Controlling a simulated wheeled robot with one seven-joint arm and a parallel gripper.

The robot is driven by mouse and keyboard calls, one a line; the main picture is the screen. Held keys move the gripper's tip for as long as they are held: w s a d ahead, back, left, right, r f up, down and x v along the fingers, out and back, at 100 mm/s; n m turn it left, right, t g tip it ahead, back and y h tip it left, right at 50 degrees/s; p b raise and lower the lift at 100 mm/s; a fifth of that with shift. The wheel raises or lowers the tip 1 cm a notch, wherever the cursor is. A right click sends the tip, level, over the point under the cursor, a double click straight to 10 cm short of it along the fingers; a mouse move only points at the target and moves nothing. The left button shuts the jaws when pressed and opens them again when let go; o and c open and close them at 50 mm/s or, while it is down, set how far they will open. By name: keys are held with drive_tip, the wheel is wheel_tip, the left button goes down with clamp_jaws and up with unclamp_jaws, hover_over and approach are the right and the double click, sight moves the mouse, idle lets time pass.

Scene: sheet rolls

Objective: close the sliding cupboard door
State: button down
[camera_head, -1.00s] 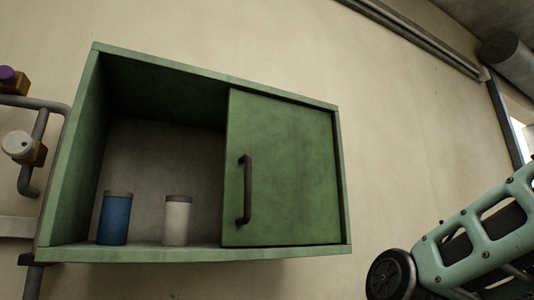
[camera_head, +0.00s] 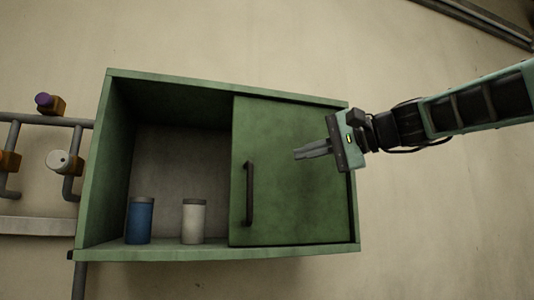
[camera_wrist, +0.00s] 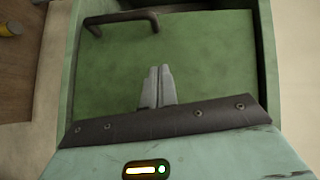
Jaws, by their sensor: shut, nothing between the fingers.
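The green sliding door (camera_head: 286,205) covers the right half of a green wall cupboard (camera_head: 225,82). Its left half stands open. A dark vertical bar handle (camera_head: 249,194) sits near the door's left edge. My gripper (camera_head: 298,154) is shut and empty, in front of the door and to the right of the handle, with its fingers pointing left. In the wrist view the shut fingertips (camera_wrist: 160,70) show before the green door panel (camera_wrist: 205,60), and the handle (camera_wrist: 122,17) is at the upper left, apart from the fingers. Whether the fingertips touch the door I cannot tell.
A blue jar (camera_head: 139,221) and a white jar (camera_head: 193,222) stand on the cupboard floor in the open left half. Grey pipes (camera_head: 40,120) with valves run along the wall left of the cupboard. The wall right of and below the cupboard is bare.

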sight(267, 161)
drive_tip(key=p+x, duration=0.1)
drive_tip(key=x, duration=0.1)
drive_tip(key=p+x, duration=0.1)
drive_tip(key=x, duration=0.2)
drive_tip(key=shift+w+a+r+p, duration=0.1)
drive_tip(key=shift+a+r+p, duration=0.1)
drive_tip(key=shift+a+p, duration=0.1)
drive_tip(key=a, duration=0.2)
drive_tip(key=s+a+p, duration=0.1)
drive_tip(key=shift+f, duration=0.4)
drive_tip(key=shift+s+a+f, duration=0.1)
drive_tip(key=shift+a+f, duration=0.1)
